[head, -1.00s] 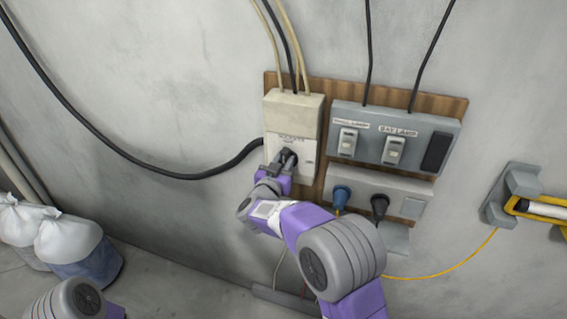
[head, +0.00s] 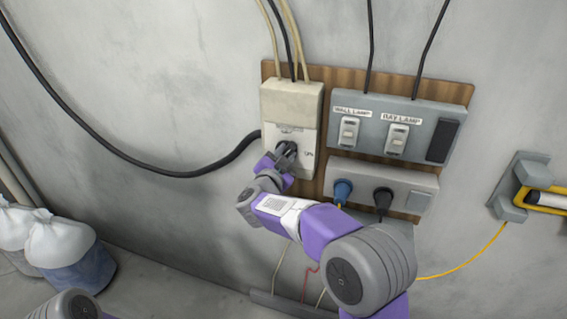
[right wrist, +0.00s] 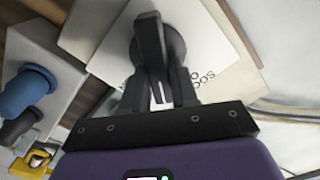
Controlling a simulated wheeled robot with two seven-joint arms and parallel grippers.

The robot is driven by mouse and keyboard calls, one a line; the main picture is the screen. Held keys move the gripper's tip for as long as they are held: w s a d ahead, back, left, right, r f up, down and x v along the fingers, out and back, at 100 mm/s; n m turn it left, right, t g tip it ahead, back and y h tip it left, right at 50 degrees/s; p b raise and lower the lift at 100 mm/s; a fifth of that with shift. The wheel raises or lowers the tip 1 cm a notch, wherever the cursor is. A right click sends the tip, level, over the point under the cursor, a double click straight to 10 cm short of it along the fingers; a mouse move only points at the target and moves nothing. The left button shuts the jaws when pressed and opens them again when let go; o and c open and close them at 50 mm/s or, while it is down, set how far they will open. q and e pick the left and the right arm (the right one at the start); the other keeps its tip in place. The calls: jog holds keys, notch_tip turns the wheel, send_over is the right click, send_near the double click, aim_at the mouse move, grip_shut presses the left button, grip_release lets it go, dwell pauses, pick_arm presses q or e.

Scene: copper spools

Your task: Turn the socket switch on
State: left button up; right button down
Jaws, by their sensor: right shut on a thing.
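The socket switch is a beige box (head: 292,103) on a wooden board, with a pale lower face and a black rotary knob (head: 287,149). My right gripper (head: 282,160) is at the knob in the head view. In the right wrist view my right gripper (right wrist: 160,88) has its dark fingers around the lower part of the knob's handle (right wrist: 149,40). It is shut on that handle. The fingers partly hide the knob and the lettering on the face. The knob's exact setting is hard to read. My left gripper is not in view.
Right of the switch are a grey lamp switch panel (head: 366,120) and a socket strip (head: 410,183) with a blue plug (head: 342,190) and a black plug (head: 383,201). A yellow-framed lamp (head: 545,199) is at far right. White bags (head: 58,240) stand lower left.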

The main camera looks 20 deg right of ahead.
jog(key=shift+s+d+f+m+b, duration=0.1)
jog(key=shift+f+m+b, duration=0.1)
jog(key=shift+m+b, duration=1.5)
jog(key=shift+d+f+m+b, duration=0.1)
jog(key=shift+f+m+b, duration=0.1)
jog(key=shift+m+b, duration=1.45)
jog(key=shift+s+f+m+b, duration=0.1)
jog(key=shift+f+m+b, duration=0.1)
jog(key=shift+m+b, duration=1.5)
jog(key=shift+m+p, duration=0.3)
jog(key=shift+m, duration=0.15)
jog(key=c, duration=1)
grip_release()
jog(key=shift+o, duration=0.2)
jog(key=v, duration=0.7)
jog(key=shift+s+a, duration=0.15)
jog(key=shift+s, duration=0.1)
